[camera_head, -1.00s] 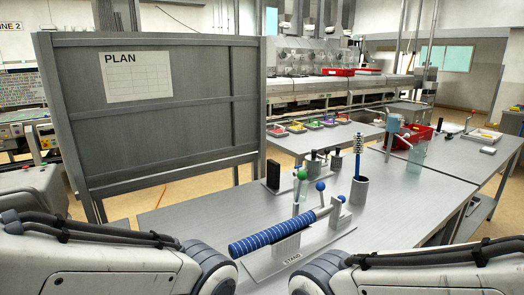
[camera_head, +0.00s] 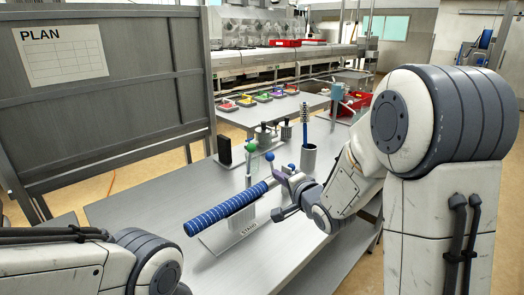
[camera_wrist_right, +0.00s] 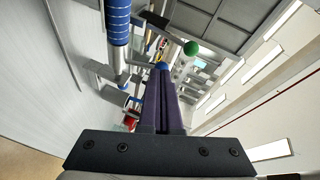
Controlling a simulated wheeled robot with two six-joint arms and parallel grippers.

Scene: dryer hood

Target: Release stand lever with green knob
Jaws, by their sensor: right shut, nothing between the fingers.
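The stand (camera_head: 247,229) on the table holds a blue striped cylinder (camera_head: 222,212) lying at a tilt. My right gripper (camera_head: 279,176) is at the right end of the cylinder, shut and empty.
A grey board with a PLAN sheet (camera_head: 60,54) rises at the left. The table's front left is clear.

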